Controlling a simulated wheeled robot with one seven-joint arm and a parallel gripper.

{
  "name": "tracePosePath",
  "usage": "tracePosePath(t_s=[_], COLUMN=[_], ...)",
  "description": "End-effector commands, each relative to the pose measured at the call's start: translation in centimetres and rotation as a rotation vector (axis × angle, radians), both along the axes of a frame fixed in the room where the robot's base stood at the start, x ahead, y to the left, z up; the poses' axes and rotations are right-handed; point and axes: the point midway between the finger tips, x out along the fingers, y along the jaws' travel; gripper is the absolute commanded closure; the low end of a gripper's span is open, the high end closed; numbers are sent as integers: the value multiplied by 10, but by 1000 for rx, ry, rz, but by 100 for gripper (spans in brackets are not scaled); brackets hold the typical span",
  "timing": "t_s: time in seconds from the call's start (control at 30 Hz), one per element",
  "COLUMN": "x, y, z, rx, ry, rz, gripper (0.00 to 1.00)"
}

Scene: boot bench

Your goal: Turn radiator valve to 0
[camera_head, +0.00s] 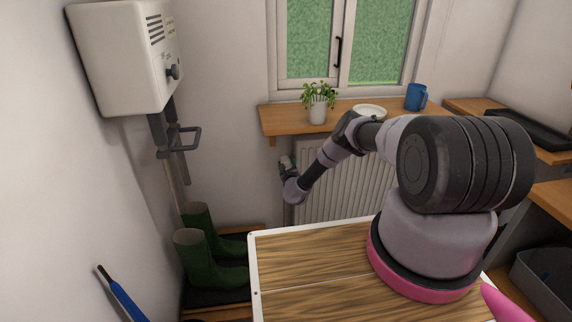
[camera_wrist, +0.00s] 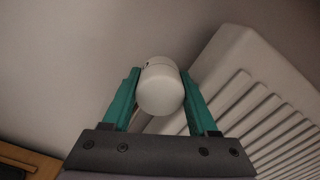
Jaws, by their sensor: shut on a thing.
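The radiator valve (camera_wrist: 160,88) is a white rounded knob in the middle of the wrist view, beside the end of the radiator. A small dark mark shows near its top left; I cannot read a number on it. My gripper (camera_wrist: 160,100) is shut on the knob, with one teal finger on each side. In the head view my gripper (camera_head: 287,166) is at the left end of the white radiator (camera_head: 352,190), below the wooden shelf, and the valve is hidden there. The radiator's ribbed side (camera_wrist: 262,105) also shows in the wrist view.
The shelf (camera_head: 285,122) above holds a potted plant (camera_head: 318,103), a white plate (camera_head: 369,112) and a blue mug (camera_head: 415,97). Green boots (camera_head: 200,255) stand at the lower left, below a white wall box (camera_head: 125,60) with a grey bracket. A wooden edge (camera_wrist: 25,160) shows at lower left of the wrist view.

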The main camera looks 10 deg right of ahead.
Motion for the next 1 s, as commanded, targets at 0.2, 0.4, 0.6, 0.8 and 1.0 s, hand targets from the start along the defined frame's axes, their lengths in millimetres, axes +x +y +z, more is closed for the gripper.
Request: tracePosePath(t_s=[0.2,0.4,0.6,0.8,1.0], x=[-1,-2,-1,-2,-2], y=[0,0,0,-1,-1], z=[-2,-2,-2,-2,-2], rx=[-203,-382,-526,-624,-675], ry=[3,4,3,4,4], rz=[1,1,1,0,0], gripper=[96,96,96,96,96])
